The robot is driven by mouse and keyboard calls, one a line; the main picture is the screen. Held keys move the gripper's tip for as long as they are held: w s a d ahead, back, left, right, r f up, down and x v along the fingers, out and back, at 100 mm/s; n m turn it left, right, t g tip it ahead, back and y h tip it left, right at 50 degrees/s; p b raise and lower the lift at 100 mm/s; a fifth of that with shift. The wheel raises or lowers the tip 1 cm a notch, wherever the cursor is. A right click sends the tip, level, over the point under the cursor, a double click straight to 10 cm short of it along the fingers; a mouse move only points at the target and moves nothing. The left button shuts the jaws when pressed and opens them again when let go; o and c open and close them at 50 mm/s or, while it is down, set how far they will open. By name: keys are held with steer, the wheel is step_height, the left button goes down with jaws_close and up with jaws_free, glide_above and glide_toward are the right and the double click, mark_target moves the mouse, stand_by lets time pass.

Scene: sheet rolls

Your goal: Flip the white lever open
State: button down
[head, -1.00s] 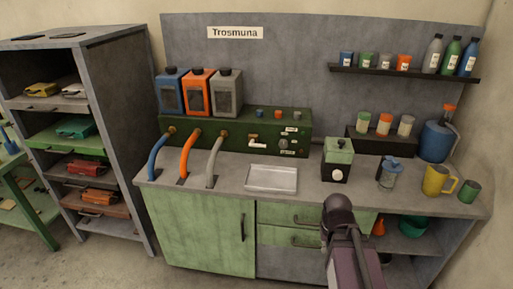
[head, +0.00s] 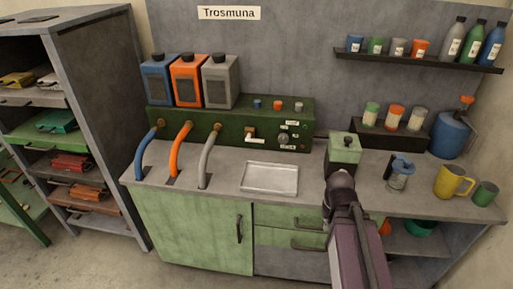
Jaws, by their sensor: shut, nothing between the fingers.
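The white lever (head: 255,139) sticks out low on the front of the dark green box (head: 220,125) at the back of the counter, left of a round grey knob (head: 284,140). Its white handle lies roughly level, pointing right from its mount. My arm (head: 350,225) rises from the bottom, right of the lever and well apart from it. Its visible end is a dark rounded joint in front of the green-and-black grinder-like box (head: 344,148). My gripper's fingers do not show.
A shallow metal tray (head: 270,178) lies on the counter below the lever. Blue, orange and grey hoses (head: 207,160) curve down left of it. A blue-lidded jar (head: 398,176) and a yellow mug (head: 455,182) stand at the right. A shelf rack (head: 90,110) stands left.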

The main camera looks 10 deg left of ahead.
steer(key=shift+d, duration=0.3)
